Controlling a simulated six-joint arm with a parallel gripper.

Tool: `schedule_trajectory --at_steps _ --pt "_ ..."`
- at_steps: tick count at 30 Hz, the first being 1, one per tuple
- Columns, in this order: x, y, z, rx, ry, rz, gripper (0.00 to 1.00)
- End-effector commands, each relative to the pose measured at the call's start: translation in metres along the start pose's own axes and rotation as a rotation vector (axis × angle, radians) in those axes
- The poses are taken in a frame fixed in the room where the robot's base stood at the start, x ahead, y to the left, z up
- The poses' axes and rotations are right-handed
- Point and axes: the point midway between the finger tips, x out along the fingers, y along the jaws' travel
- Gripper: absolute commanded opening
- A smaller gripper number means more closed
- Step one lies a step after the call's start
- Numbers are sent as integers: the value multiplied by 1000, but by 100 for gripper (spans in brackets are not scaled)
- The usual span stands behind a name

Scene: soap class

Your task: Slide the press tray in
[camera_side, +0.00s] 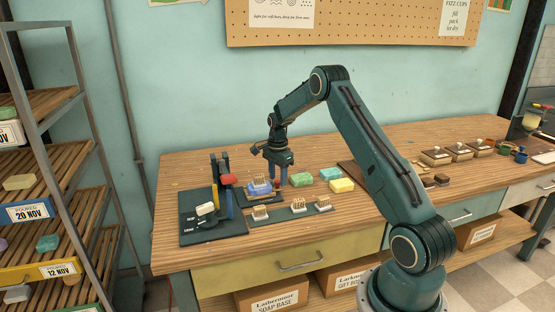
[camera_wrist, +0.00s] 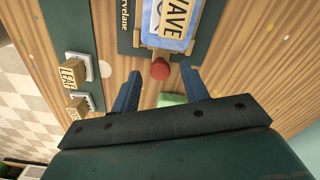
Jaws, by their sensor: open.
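The press tray (camera_wrist: 124,40) is a dark flat plate. It carries a blue soap block (camera_side: 258,187) with a wooden stamp marked WAVE (camera_wrist: 174,18) on top. A red knob (camera_wrist: 160,69) sticks out from the tray's near edge in the wrist view. My gripper (camera_wrist: 161,80) is open, its two blue fingers on either side just short of the knob, with gaps showing. In the side view, my gripper (camera_side: 276,176) points down just right of the soap. The press (camera_side: 213,220) stands left of the tray, with dark uprights and a red-topped lever (camera_side: 228,180).
A dark strip (camera_side: 279,213) with several stamps lies in front of the tray. A LEAF stamp (camera_wrist: 72,74) shows in the wrist view. Green (camera_side: 301,180), teal (camera_side: 329,174) and yellow (camera_side: 342,186) soaps lie to the right. A green block (camera_wrist: 172,99) lies below my gripper.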

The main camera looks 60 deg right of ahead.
Motion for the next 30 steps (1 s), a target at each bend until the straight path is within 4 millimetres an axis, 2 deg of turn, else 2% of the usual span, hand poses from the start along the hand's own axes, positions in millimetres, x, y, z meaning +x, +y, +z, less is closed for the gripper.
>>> schedule_trajectory --at_steps 4,13,14,20,26,30 --pt "8 0 0 0 0 1 45" --pt "9 0 0 0 0 0 45" --pt "9 0 0 0 0 0 41" --pt "8 0 0 0 0 0 2" --pt "8 0 2 -1 0 1 0" --pt "8 -6 14 -3 0 0 0"
